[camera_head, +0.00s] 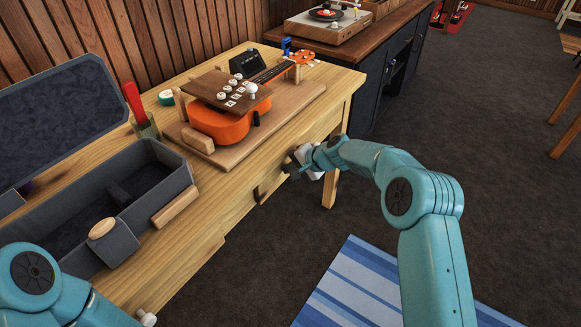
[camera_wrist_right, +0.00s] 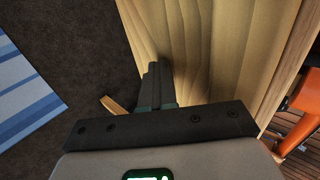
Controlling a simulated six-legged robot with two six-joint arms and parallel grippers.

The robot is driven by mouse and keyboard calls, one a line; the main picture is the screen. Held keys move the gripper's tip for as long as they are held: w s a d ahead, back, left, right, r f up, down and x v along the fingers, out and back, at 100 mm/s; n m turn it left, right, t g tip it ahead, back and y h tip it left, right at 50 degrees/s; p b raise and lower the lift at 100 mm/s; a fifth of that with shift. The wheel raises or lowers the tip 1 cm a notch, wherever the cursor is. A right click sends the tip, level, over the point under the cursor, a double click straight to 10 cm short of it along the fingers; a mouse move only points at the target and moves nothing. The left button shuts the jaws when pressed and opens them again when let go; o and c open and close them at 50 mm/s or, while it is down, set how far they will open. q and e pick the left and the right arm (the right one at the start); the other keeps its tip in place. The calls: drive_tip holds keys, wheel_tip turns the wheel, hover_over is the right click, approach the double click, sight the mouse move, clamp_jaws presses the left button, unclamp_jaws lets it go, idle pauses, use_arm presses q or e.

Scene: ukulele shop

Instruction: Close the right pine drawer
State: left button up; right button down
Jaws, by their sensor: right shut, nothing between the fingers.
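The pine workbench (camera_head: 215,209) runs diagonally through the head view, its front side facing right. The right pine drawer (camera_head: 268,186) is in that front, just below and left of my right gripper (camera_head: 295,163). How far it stands out is hard to tell, as my gripper hides part of this area. My right gripper is shut and empty at the bench front. In the right wrist view, its closed fingers (camera_wrist_right: 156,84) point at a pale pine surface (camera_wrist_right: 200,50); contact cannot be told. My left arm shows at the lower left; its gripper jaws are out of view.
An orange ukulele (camera_head: 222,122) lies on a wooden board on the bench. An open grey case (camera_head: 150,200) fills the near end. A bench leg (camera_head: 330,187) stands beside my right gripper. A blue striped rug (camera_head: 350,285) lies on the open dark floor.

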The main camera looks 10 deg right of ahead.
drive_tip(key=shift+w+a+r, duration=0.15)
drive_tip(key=shift+a+r, duration=0.05)
